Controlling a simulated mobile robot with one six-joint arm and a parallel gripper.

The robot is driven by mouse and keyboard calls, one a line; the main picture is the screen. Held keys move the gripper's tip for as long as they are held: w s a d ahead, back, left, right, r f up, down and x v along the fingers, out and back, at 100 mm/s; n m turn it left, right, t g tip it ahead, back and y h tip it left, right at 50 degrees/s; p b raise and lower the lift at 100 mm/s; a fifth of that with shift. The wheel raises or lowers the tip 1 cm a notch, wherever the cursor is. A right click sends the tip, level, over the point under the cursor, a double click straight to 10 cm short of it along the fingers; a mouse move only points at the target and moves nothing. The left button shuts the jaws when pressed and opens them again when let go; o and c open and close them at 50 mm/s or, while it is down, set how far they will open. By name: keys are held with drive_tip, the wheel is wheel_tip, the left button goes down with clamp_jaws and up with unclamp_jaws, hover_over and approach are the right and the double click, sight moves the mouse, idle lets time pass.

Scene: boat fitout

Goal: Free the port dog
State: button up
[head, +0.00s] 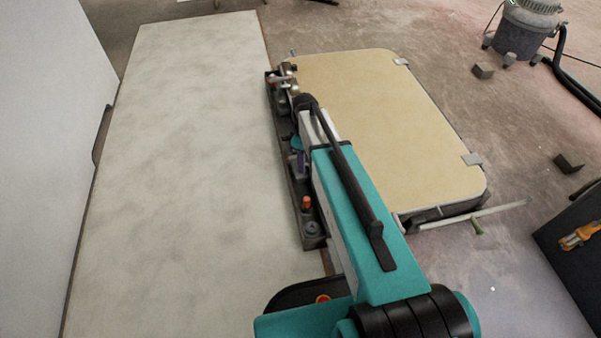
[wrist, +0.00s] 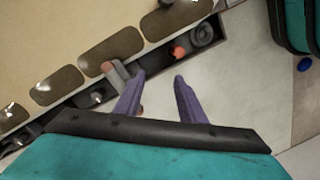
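A tan hatch lid (head: 385,120) lies flat in its frame in the head view. Bright metal fittings (head: 287,80) sit at its far left corner, beside a long dark tray. A grey, blunt-ended lever (wrist: 118,76) shows in the wrist view, just left of my left fingertip. I cannot tell whether it is the port dog or whether it touches the finger. My gripper (wrist: 158,80) has two purple fingers, apart with nothing visible between them. In the head view my arm hides most of the gripper and the lid's near left edge.
The dark tray (head: 314,242) holds an orange knob (head: 306,203) and small parts. A pale, wide panel (head: 180,150) lies left of it. A thin bar (head: 475,215) sticks out from the lid's near right corner. A vacuum (head: 523,30) and dark blocks (head: 568,163) stand on the floor to the right.

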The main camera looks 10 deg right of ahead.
drive_tip(key=w+b, duration=0.1)
drive_tip(key=w, duration=0.1)
drive_tip(key=w+r+n+b, duration=0.1)
drive_tip(key=w+b, duration=0.1)
drive_tip(key=w+n+b, duration=0.1)
drive_tip(key=w+b, duration=0.1)
drive_tip(key=shift+w+r+t, duration=0.3)
drive_tip(key=shift+w+t, duration=0.05)
drive_tip(key=shift+t, duration=0.05)
drive_tip(key=shift+w+r+n, duration=0.35)
drive_tip(key=shift+n, duration=0.05)
drive_tip(key=shift+b, duration=0.3)
wheel_tip(320, 180, down, 14)
drive_tip(key=b, duration=0.6)
drive_tip(key=shift+r, duration=0.1)
